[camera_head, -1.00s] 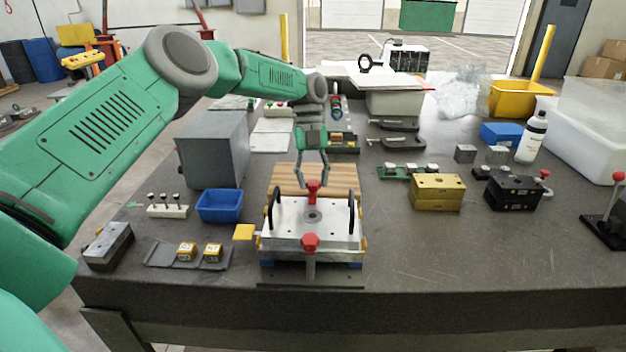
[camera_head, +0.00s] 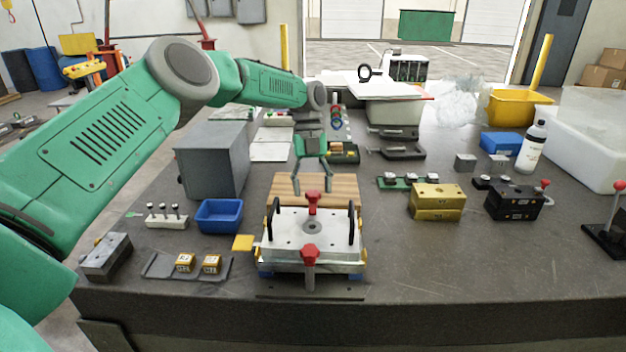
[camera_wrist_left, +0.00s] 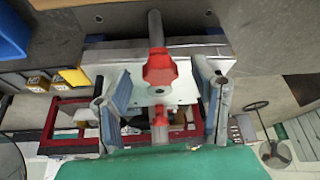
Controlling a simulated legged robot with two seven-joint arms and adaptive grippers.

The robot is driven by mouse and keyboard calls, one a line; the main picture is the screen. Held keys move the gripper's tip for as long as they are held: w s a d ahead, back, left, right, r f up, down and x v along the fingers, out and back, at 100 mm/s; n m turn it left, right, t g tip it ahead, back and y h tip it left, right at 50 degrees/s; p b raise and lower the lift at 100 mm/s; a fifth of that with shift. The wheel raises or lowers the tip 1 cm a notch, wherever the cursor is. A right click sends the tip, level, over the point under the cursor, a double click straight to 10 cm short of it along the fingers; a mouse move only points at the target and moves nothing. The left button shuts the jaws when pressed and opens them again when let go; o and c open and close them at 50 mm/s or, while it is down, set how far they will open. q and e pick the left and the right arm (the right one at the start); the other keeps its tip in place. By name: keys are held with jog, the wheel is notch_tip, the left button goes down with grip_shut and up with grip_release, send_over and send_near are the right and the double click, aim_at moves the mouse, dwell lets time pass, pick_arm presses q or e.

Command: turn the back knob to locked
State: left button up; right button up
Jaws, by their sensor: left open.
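The mould base (camera_head: 285,235) is a pale metal block with two black loop handles, standing near the table's front edge. Its red back knob (camera_head: 313,199) is at the far side. A red front knob (camera_head: 310,252) is at the near side. My left gripper (camera_head: 312,189) is open and empty, just behind and above the back knob, fingers pointing down. In the left wrist view the back knob (camera_wrist_left: 160,68) shows between the two spread fingers, with no clear contact. The front knob (camera_wrist_left: 160,124) shows below it. I cannot read any lock marking. My right gripper is out of view.
A wooden board (camera_head: 345,187) lies behind the mould base. A blue bin (camera_head: 219,215) and a grey box (camera_head: 212,158) stand to the left. A gold block (camera_head: 437,202) and a black block (camera_head: 514,203) stand to the right.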

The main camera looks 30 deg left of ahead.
pick_arm(q)
jog(key=v, duration=0.7)
jog(key=shift+w, duration=0.2)
jog(key=shift+f, duration=0.1)
